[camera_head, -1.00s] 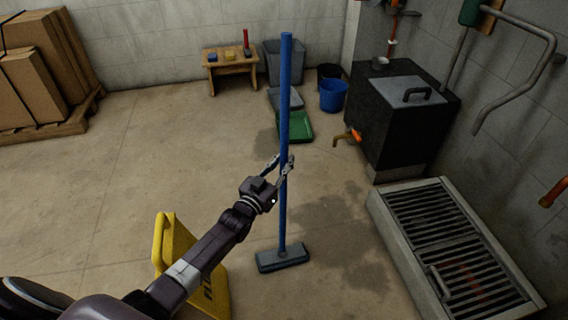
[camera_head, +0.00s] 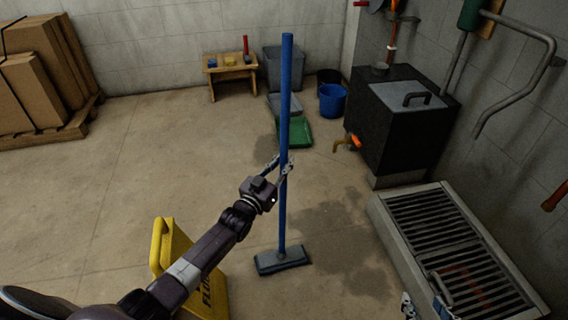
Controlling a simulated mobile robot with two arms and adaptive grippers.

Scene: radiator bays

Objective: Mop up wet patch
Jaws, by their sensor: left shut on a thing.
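A mop with a long blue handle (camera_head: 286,95) and a flat grey head (camera_head: 282,262) stands nearly upright on the concrete floor. My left gripper (camera_head: 278,166) is shut on the handle around its middle. The wet patch (camera_head: 335,225) is a dark, irregular stain right of the mop, with a further dark area towards the drain. The mop head lies at the patch's left edge; I cannot tell whether it overlaps it. My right gripper (camera_head: 424,305) shows only its fingertips at the bottom edge, apart, over the drain's near left corner.
A yellow floor sign (camera_head: 172,250) stands left of the mop, partly behind my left arm. A raised grated drain (camera_head: 450,245) and black tank (camera_head: 400,125) line the right. Green tray (camera_head: 294,132) and blue bucket (camera_head: 332,99) stand behind.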

